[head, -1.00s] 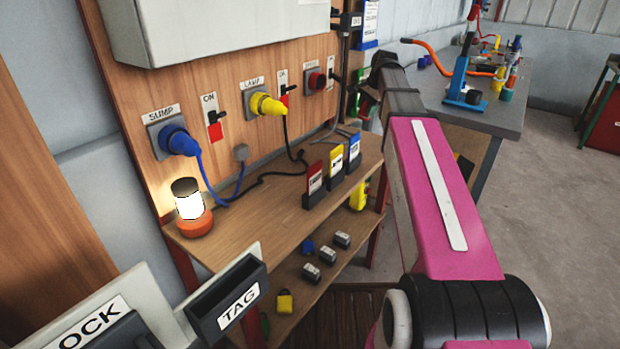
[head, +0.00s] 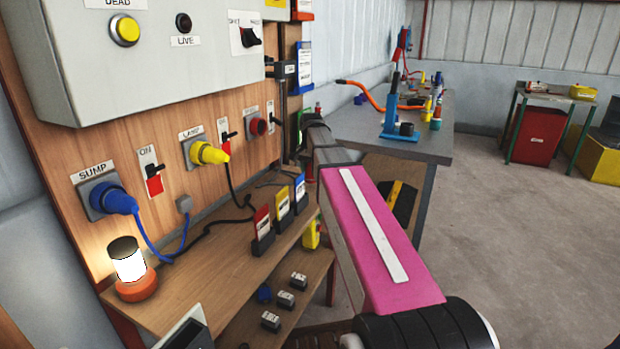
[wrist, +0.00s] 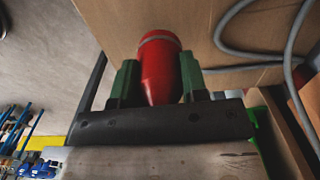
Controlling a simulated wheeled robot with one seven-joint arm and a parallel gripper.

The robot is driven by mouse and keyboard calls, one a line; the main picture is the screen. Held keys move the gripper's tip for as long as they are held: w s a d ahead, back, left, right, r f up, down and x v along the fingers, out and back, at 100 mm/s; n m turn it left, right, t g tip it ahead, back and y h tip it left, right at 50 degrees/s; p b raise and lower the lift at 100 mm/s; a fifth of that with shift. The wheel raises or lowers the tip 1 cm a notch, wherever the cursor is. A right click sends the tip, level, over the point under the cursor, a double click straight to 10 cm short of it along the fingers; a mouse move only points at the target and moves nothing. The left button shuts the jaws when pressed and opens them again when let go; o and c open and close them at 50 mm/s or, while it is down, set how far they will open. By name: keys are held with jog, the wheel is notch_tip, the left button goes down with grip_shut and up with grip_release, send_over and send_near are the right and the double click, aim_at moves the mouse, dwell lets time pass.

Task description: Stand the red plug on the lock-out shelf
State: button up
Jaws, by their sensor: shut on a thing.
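The red plug (wrist: 160,82) shows in the wrist view, its rounded body between the two green fingers of my gripper (wrist: 158,70). My gripper is shut on it and holds it in front of a wooden surface. In the head view my pink arm reaches away to the right of the panel; the gripper and the plug cannot be made out there. A wooden shelf (head: 215,258) runs below the socket panel; a lower shelf (head: 240,327) lies under it. I cannot tell which one is the lock-out shelf.
On the upper shelf stand a glowing lamp (head: 130,268) and red, yellow and blue tag cards (head: 282,203). Blue (head: 115,200) and yellow (head: 208,153) plugs sit in panel sockets, cables trailing to the shelf. Padlocks (head: 285,299) lie below. A grey cable (wrist: 262,53) hangs near the gripper.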

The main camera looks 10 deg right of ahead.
jog(key=shift+f, duration=1.35)
jog(key=o, duration=1.2)
notch_tip(320, 180, up, 12)
jog(key=shift+r, duration=0.1)
